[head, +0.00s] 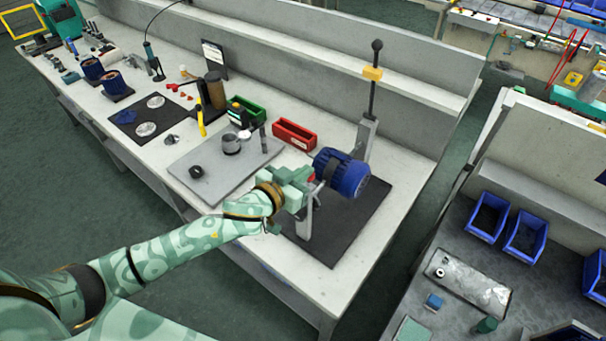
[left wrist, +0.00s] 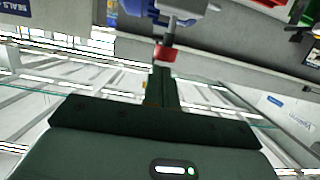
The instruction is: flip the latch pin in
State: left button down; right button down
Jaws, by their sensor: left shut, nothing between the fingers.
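A blue motor (head: 343,172), dark in the middle, sits on a pale upright stand (head: 304,222) over a black mat (head: 345,228). A small red piece (head: 311,178) shows between the motor and my left gripper (head: 304,184); it may be the latch pin's end. In the left wrist view a red collar (left wrist: 164,53) on a grey rod lies right at the tips of my left gripper (left wrist: 163,75). The fingers are shut with nothing between them. I cannot tell whether they touch the red piece. The motor's blue edge (left wrist: 137,7) shows above. My right gripper is out of view.
A tall lever with a yellow block (head: 373,74) stands behind the motor. A red bin (head: 294,134) and green bin (head: 246,110) are to the left at the back. A grey plate (head: 222,180) holds a dark ring and a cup. The mat's front part is bare.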

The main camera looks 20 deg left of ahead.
pick_arm(q)
jog(key=shift+f, duration=0.15)
notch_tip(320, 180, down, 2)
jog(key=shift+f+b, duration=0.1)
jog(key=shift+b, duration=0.45)
pick_arm(e)
jog(key=shift+s+f, duration=0.1)
jog(key=shift+f, duration=0.5)
jog(key=shift+d, duration=0.1)
jog(key=shift+r, duration=0.15)
